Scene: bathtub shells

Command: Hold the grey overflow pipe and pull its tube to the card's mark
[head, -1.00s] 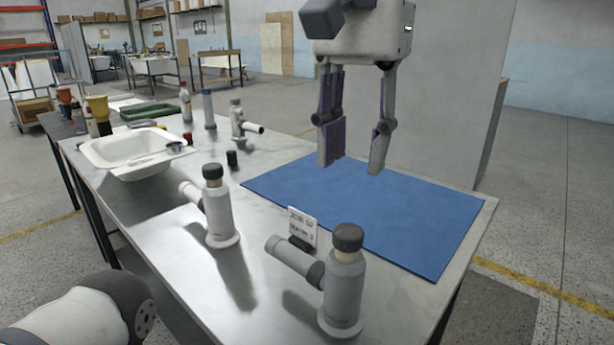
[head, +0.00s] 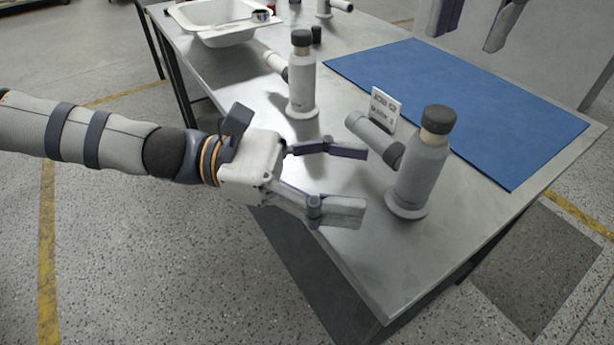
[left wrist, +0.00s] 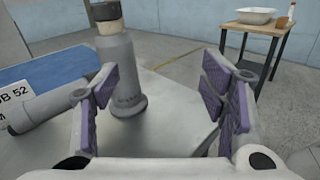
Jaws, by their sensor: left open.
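The grey overflow pipe (head: 418,175) stands upright near the table's front edge, its side branch (head: 372,133) pointing left. A short cream stretch of tube (head: 433,137) shows between its body and dark cap (head: 438,119). The small white card (head: 386,106) stands behind the branch; its print is too small to read fully. My left gripper (head: 358,182) is open and empty, left of the pipe and apart from it. In the left wrist view the pipe (left wrist: 122,72) stands ahead, beyond the left finger. My right gripper (head: 468,30) is open and empty above the mat, partly cut off.
A paler pipe (head: 301,85) with a dark cap stands behind my left gripper. A blue mat (head: 470,105) covers the table's right part. The metal table (head: 345,240) is bare at the front.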

